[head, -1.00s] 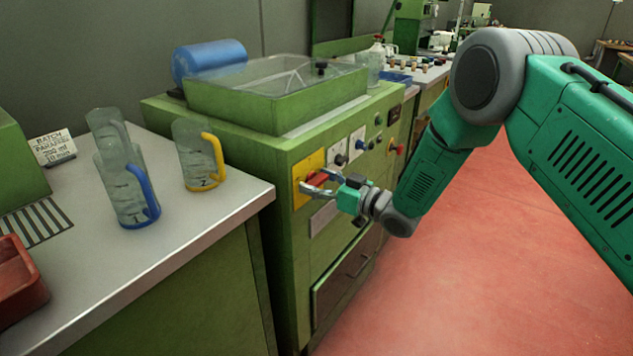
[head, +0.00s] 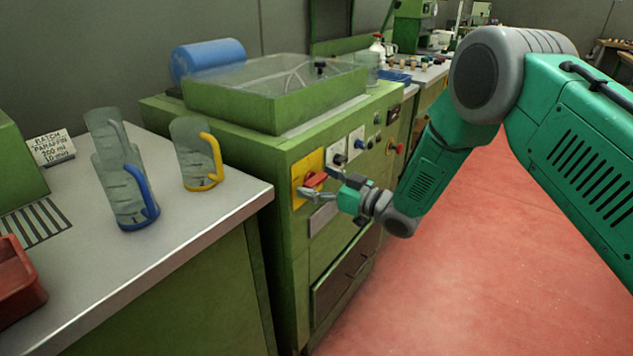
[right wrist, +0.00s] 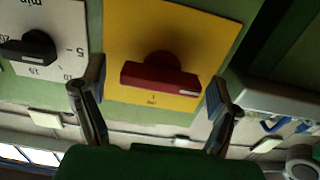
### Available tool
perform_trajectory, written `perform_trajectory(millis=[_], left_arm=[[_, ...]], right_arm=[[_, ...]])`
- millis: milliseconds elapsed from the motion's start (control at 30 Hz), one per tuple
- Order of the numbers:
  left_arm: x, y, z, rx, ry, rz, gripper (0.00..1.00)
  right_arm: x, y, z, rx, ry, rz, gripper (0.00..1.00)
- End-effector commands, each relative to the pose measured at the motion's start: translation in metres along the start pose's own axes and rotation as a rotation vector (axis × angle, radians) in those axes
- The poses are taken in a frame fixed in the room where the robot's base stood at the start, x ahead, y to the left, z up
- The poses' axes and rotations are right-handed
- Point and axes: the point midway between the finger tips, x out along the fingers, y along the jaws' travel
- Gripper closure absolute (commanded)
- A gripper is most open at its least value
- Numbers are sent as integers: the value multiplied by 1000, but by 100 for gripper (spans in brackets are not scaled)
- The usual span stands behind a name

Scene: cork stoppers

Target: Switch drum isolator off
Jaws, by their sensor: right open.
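The drum isolator is a red bar handle (head: 317,179) on a yellow plate (head: 306,164) on the front of the green machine. In the right wrist view the red handle (right wrist: 160,76) lies nearly level across the yellow plate (right wrist: 205,32), with a pale mark at its right end. A small printed mark shows on the plate below it in that picture. My right gripper (head: 319,184) is open at the handle. In the right wrist view its fingers (right wrist: 154,86) stand wide apart either side of the handle, with gaps showing. My left gripper is not in view.
A black timer knob (right wrist: 30,48) on a white plate sits beside the yellow plate. More knobs and a red button (head: 397,149) are farther along the panel. Jugs with a blue handle (head: 143,190) and yellow handle (head: 215,160) stand on the left bench. Red floor is clear at right.

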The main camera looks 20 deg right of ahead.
Motion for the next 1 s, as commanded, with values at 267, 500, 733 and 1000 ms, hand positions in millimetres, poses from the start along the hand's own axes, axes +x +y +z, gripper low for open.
perform_trajectory(millis=[267, 500, 733, 1000], left_arm=[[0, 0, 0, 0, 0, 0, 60], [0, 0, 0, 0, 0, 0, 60], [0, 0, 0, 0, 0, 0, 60], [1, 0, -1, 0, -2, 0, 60]], right_arm=[[-47, 2, 1, 2, -3, 4, 17], [-94, 2, 1, 2, -1, 4, 17], [-116, 2, 2, 1, -2, 2, 17], [-117, 2, 2, 0, -2, 2, 17]])
